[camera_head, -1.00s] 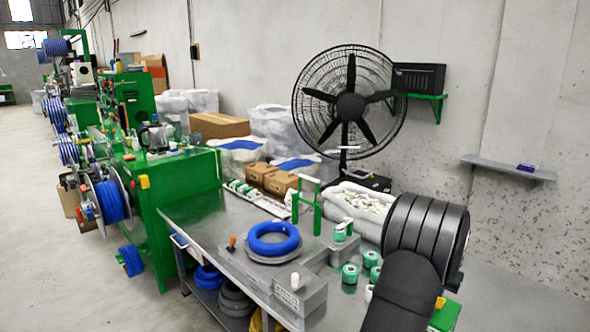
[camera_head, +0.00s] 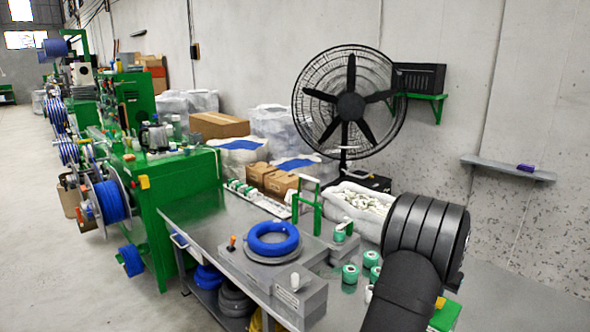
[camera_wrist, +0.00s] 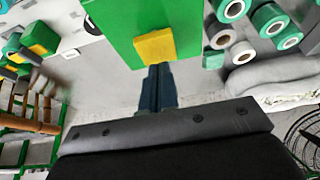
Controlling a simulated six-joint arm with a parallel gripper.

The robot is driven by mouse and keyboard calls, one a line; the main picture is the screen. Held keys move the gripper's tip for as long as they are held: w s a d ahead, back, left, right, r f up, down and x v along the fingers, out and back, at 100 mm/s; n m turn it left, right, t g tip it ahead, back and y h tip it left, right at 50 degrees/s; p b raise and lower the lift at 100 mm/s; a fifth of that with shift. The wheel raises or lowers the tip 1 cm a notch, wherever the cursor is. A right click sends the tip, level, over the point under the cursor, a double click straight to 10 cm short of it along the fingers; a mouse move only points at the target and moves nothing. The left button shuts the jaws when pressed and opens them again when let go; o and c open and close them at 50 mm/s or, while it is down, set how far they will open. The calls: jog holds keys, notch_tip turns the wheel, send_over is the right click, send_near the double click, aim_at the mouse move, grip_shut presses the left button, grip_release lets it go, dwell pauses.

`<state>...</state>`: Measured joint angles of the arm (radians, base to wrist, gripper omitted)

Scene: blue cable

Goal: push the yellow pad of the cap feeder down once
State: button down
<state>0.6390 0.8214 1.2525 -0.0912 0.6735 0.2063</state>
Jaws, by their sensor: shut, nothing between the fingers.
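The cap feeder is a green box with a yellow pad. In the wrist view its green body (camera_wrist: 115,22) is at the top centre and the yellow pad (camera_wrist: 155,47) is on its near edge. My gripper (camera_wrist: 158,68) shows as two dark fingers side by side, shut and empty. The fingertips appear right at the lower edge of the pad; I cannot tell whether they touch it. In the head view the green body (camera_head: 446,316) and a bit of the yellow pad (camera_head: 440,302) show at the lower right, partly hidden by my black arm. The fingers are hidden there.
Several green-and-white tape rolls (camera_head: 350,274) stand on the metal bench left of the feeder. A blue cable coil (camera_head: 273,239) lies on a grey fixture (camera_head: 290,292). A white bag (camera_head: 358,205) and a large black fan (camera_head: 349,106) are behind.

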jog(key=shift+f, duration=1.5)
jog(key=shift+r, duration=3.55)
